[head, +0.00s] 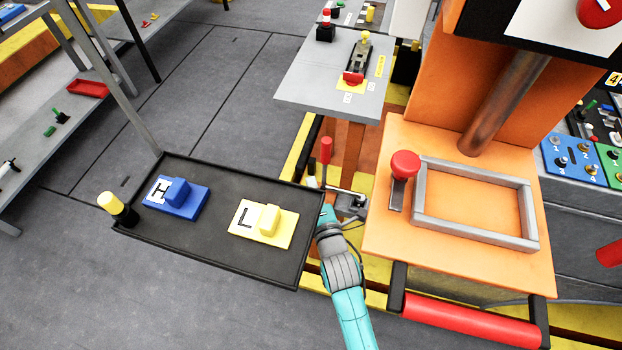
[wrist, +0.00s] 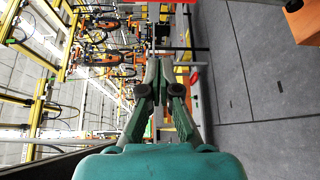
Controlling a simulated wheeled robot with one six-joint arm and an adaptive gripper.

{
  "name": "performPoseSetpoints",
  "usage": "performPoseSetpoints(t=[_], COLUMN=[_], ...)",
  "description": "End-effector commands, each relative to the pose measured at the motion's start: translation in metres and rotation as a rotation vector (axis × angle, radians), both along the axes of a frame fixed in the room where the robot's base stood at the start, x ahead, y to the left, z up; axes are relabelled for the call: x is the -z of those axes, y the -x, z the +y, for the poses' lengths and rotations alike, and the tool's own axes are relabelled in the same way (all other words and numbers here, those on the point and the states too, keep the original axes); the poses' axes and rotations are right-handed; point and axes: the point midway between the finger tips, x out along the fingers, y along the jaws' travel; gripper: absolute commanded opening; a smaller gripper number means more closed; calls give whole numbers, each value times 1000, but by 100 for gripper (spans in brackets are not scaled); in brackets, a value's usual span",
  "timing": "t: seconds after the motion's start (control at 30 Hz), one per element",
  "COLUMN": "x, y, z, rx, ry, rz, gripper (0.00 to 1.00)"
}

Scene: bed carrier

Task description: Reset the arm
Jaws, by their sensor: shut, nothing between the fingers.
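My teal arm (head: 345,290) rises from the bottom of the head view, between the black tray and the orange machine. Its end is beside the tray's right edge, and my gripper cannot be made out clearly there. In the wrist view my gripper (wrist: 157,68) shows in the middle, its two dark green fingers drawn together at the tips. It is shut and empty, with no object touching the fingers.
The black tray (head: 225,252) holds a blue block marked H (head: 177,200) and a yellow block marked L (head: 263,223). The orange machine (head: 395,225) with a grey frame (head: 475,236) stands close on the right. A grey panel (head: 305,95) lies beyond. Open floor (head: 190,90) is behind the tray.

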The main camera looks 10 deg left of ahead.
Motion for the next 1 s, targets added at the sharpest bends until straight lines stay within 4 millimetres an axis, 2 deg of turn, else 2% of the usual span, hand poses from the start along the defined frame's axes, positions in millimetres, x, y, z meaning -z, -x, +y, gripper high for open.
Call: performPoseSetpoints(t=[0.57, 0.67, 0.77, 1.0], x=[2, 10, 23, 48], y=[2, 12, 32, 101], z=[-3, -18, -46, -122], rx=[3, 19, 51, 155], ry=[-6, -38, -107, -348], rz=[5, 33, 84, 231], gripper=[0, 0, 0, 0])
